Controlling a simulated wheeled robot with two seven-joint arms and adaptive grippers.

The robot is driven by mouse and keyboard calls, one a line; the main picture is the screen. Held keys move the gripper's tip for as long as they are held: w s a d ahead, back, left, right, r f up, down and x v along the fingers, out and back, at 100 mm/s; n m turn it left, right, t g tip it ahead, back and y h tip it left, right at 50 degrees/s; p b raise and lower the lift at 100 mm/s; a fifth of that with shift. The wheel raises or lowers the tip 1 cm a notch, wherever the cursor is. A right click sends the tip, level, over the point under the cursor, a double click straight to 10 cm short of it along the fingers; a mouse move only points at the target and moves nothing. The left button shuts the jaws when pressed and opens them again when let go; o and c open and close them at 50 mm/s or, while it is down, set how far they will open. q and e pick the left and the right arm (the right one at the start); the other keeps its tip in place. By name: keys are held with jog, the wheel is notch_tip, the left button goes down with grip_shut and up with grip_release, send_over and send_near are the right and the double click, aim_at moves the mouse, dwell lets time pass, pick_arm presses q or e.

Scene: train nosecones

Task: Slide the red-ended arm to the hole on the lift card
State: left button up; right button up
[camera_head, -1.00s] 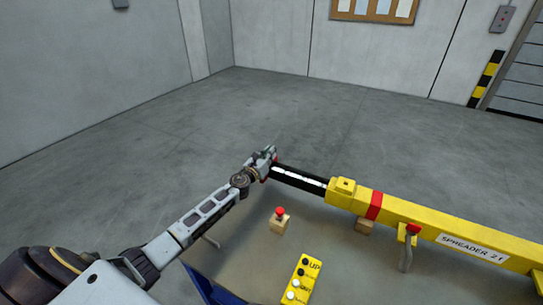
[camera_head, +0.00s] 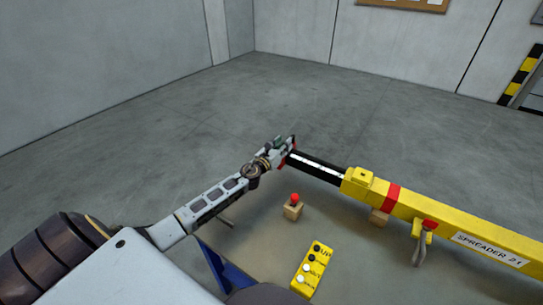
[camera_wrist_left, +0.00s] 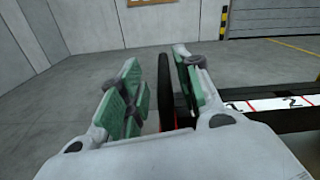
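The spreader is a yellow beam (camera_head: 450,225) labelled SPREADER 21, with a black inner arm (camera_head: 318,168) sticking out of its left end. The arm's white scale strip (camera_wrist_left: 270,104) shows red marks and a 2 in the left wrist view. My left gripper (camera_head: 287,147) is at the arm's outer end. In the left wrist view its green-padded fingers (camera_wrist_left: 162,85) stand either side of a dark upright end plate (camera_wrist_left: 165,85) with red low down. A gap shows between the plate and the left finger. I cannot make out the lift card. My right gripper is not in view.
A red button on a wooden block (camera_head: 292,208) and a yellow control box (camera_head: 312,268) sit in front of the beam. A blue frame (camera_head: 218,268) is at lower left. The floor behind is clear.

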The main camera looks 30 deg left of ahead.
pick_arm(q)
jog(key=shift+s+a+f, duration=0.1)
jog(key=shift+s+f, duration=0.05)
jog(key=shift+s, duration=0.7)
jog(key=s, duration=0.6)
jog(key=shift+s, duration=0.3)
